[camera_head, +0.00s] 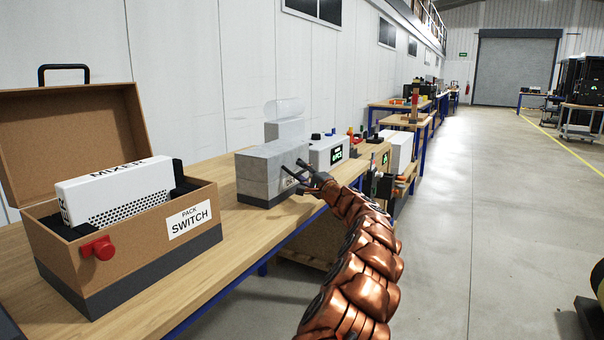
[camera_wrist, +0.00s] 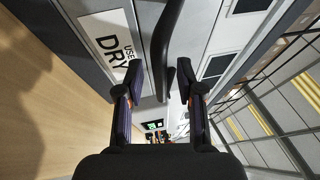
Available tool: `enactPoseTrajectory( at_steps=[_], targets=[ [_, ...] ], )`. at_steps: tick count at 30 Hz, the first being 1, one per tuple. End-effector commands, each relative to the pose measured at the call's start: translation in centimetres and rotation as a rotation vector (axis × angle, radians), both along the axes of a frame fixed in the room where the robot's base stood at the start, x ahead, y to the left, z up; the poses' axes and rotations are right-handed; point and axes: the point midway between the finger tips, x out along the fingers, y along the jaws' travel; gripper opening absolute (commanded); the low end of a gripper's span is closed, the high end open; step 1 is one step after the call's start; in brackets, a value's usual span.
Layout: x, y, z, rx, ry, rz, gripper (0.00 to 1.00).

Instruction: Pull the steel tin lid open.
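The steel tin (camera_head: 258,178) is a grey box with a dark base on the bench. Its grey lid (camera_head: 268,152) looks closed. My gripper (camera_head: 304,178) is at the tin's front right side, partly covering its label. In the wrist view, the tin's label (camera_wrist: 108,44) reads "USE DRY", and a dark curved handle (camera_wrist: 166,45) runs along the tin. My gripper (camera_wrist: 160,97) is open there, with its fingertips apart on either side of the handle's line. I cannot tell whether either finger touches the handle.
An open brown case (camera_head: 150,262) holding a white mixer (camera_head: 118,192) stands at left. A white device with a green display (camera_head: 328,152) is just beyond the tin. A pale box under a clear cylinder (camera_head: 285,112) stands behind.

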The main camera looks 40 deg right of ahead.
Motion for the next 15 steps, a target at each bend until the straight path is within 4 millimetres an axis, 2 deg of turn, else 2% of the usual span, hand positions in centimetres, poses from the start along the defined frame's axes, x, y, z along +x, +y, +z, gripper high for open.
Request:
enactPoseTrajectory(
  at_steps=[1, 11, 15],
  targets=[
    [-0.01, 0.00, 0.01, 0.000, 0.000, 0.000, 0.35],
    [-0.01, 0.00, 0.02, -0.001, 0.000, 0.000, 0.01],
    [-0.01, 0.01, 0.02, -0.001, 0.000, 0.000, 0.00]
  ],
)
